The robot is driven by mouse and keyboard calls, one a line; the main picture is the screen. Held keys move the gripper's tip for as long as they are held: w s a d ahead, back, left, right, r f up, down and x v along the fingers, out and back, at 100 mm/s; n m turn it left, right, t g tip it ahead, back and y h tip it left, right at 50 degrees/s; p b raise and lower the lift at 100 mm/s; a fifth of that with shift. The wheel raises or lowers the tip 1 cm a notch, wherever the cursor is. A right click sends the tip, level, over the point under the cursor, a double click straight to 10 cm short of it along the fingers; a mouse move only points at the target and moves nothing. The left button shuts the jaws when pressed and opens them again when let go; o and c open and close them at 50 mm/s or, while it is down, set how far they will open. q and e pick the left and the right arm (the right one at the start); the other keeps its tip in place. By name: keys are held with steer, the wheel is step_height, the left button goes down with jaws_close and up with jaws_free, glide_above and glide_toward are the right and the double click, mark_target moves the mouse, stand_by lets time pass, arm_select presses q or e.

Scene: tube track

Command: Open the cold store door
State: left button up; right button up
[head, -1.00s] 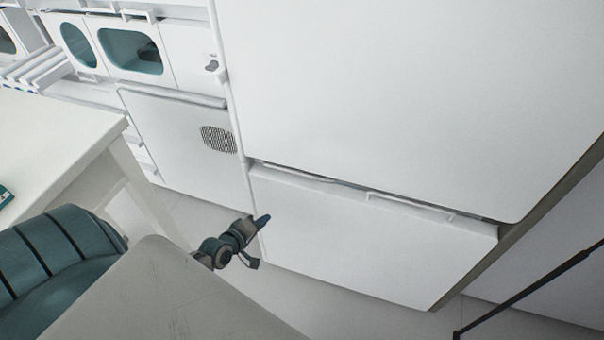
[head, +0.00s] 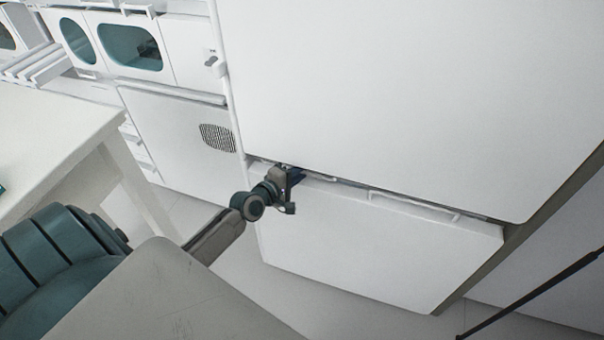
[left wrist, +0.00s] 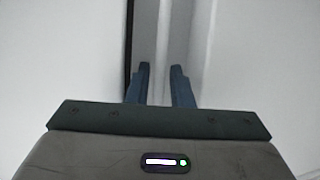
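A large white door panel (head: 420,90) fills the upper right of the head view. Below it is a smaller white panel (head: 375,245) with a thin bar handle (head: 415,206) along its top edge. Both look closed, with a narrow dark gap between them. I cannot tell which is the cold store door. My left gripper (head: 293,173) is at the left part of this gap. In the left wrist view its two blue fingers (left wrist: 159,84) are apart, with a pale strip between them and a dark gap by the left finger. Contact is unclear. My right gripper is not seen.
A white table (head: 60,130) stands at the left. Behind it are a vented cabinet (head: 185,135) and a unit with rounded teal openings (head: 130,48). A thin dark rod (head: 530,295) crosses the lower right. Some floor is clear below the panels.

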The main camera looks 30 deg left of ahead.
arm_select(q)
steer(key=shift+w+d+f, duration=0.15)
steer(key=shift+w, duration=0.55)
jaws_close()
steer(key=shift+s, duration=0.15)
